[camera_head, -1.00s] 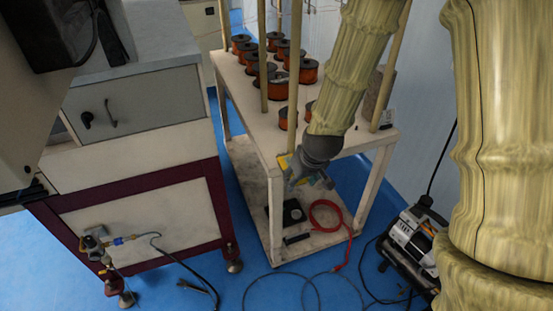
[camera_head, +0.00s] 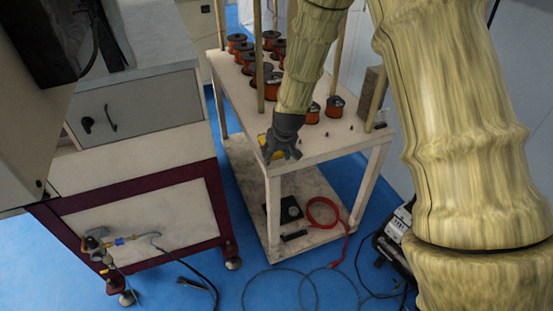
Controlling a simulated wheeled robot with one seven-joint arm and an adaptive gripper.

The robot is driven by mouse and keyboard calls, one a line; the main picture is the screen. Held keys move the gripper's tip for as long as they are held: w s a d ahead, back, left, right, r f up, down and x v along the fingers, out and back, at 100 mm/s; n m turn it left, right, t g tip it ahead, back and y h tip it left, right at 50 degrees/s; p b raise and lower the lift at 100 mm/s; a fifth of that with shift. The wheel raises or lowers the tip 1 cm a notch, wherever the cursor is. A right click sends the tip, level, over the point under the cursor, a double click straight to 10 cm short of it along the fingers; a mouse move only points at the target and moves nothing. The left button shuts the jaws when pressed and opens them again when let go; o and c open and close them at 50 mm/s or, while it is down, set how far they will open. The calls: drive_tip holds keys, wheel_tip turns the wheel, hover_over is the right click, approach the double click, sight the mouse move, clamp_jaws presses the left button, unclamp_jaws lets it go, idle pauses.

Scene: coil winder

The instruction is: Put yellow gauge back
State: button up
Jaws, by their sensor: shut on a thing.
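My gripper (camera_head: 276,152) is at the near left corner of the white cart's top (camera_head: 315,153), seen from behind and above. It is shut on the yellow gauge (camera_head: 262,140), of which only a small yellow patch shows at the gripper's left side. The rest of the gauge is hidden by the gripper. I cannot tell whether the gauge touches the cart top.
Several orange wire spools (camera_head: 335,106) stand on the cart, among upright posts (camera_head: 259,75). A red coiled hose (camera_head: 322,211) and a black device (camera_head: 290,208) lie on the lower shelf. A grey cabinet (camera_head: 150,105) stands left. Cables cross the blue floor.

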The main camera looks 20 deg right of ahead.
sight(277, 159)
drive_tip(key=shift+f+p, duration=0.35)
drive_tip(key=shift+f, duration=1.1)
drive_tip(key=shift+f, duration=0.1)
drive_tip(key=o, duration=1.2)
drive_tip(key=shift+b+v, duration=0.75)
drive_tip(key=shift+v, duration=5.35)
drive_tip(key=s+f+g, duration=0.1)
drive_tip(key=s+f, duration=0.7)
drive_tip(key=f, duration=0.6)
drive_tip(key=s+f+g, duration=0.1)
drive_tip(key=s+f, duration=0.5)
drive_tip(key=s, duration=0.4)
drive_tip(key=s+a+f+g, duration=0.1)
drive_tip(key=s+f, duration=0.6)
drive_tip(key=s, duration=0.3)
drive_tip(key=s+a+f+g, duration=0.1)
drive_tip(key=s+f, duration=0.5)
drive_tip(key=s, duration=0.4)
drive_tip(key=shift+a+f+m+g, duration=0.15)
drive_tip(key=shift+m+g, duration=0.15)
drive_tip(key=shift+m, duration=0.1)
